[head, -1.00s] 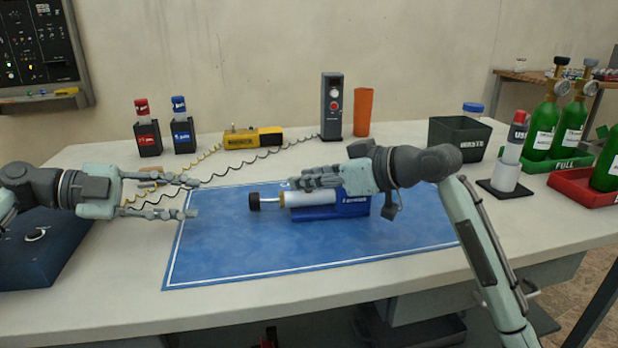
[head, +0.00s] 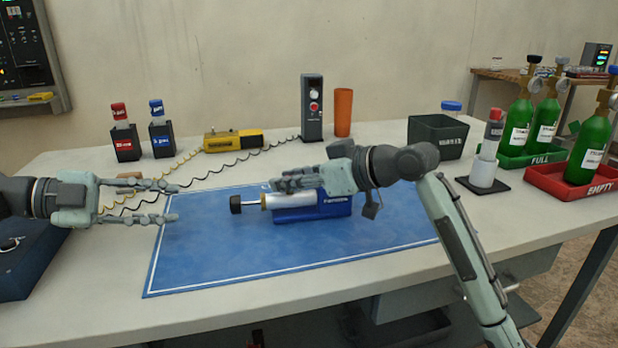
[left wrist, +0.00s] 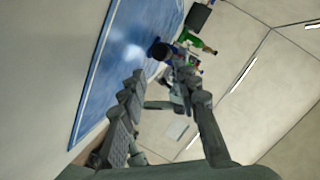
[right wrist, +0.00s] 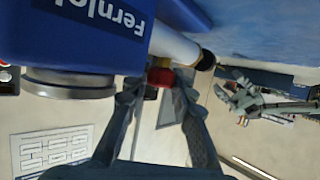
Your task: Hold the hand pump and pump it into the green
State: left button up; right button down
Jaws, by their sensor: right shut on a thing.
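The hand pump (head: 292,201) lies on the blue mat (head: 215,262), with a white barrel, a blue labelled body and a black knob (head: 236,204) on a rod pointing left. My right gripper (head: 285,184) is shut on the pump. In the right wrist view the blue body (right wrist: 95,25) is close, and a small red part (right wrist: 160,77) shows between the fingers, whose exact contact is partly hidden. My left gripper (head: 174,202) is open and empty, left of the knob and apart from it. The black knob also shows in the left wrist view (left wrist: 159,51).
A yellow device (head: 232,141), a grey box with a red button (head: 312,105) and an orange cup (head: 343,112) stand behind the mat. A dark bin (head: 437,137) and green cylinders (head: 594,150) are at right. A blue box (head: 22,262) is at left. The front mat is clear.

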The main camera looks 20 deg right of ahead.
pick_arm(q)
jog(key=c, duration=0.5)
jog(key=shift+r+m, duration=0.1)
jog(key=shift+m, duration=0.3)
grip_shut()
jog(key=m, duration=0.4)
jog(key=w+r+m+g+y, duration=0.1)
jog(key=m, duration=0.1)
jog(key=shift+m, duration=0.3)
jog(key=m, duration=0.3)
jog(key=r+m+y, duration=0.1)
jog(key=m, duration=0.1)
jog(key=shift+w+a+m+g, duration=0.25)
jog(key=shift+w+m+g, duration=0.05)
jog(key=shift+w+g, duration=0.1)
jog(key=m, duration=0.3)
jog(key=shift+w+a+r+y, duration=0.1)
jog(key=shift+a+r+y, duration=0.05)
jog(key=shift+r+y, duration=0.25)
jog(key=shift+w+a+r+m+g+y, duration=0.1)
jog(key=shift+a+r+m+g+y, duration=0.25)
jog(key=shift+m, duration=1.65)
jog(key=shift+w+a+r+m+g+y, duration=0.1)
jog(key=shift+a+r+m+y, duration=0.35)
jog(key=shift+m, duration=1.55)
jog(key=shift+w+a+r+m+g+y, duration=0.15)
jog(key=shift+r+m+y, duration=0.45)
jog(key=shift+m, duration=1.4)
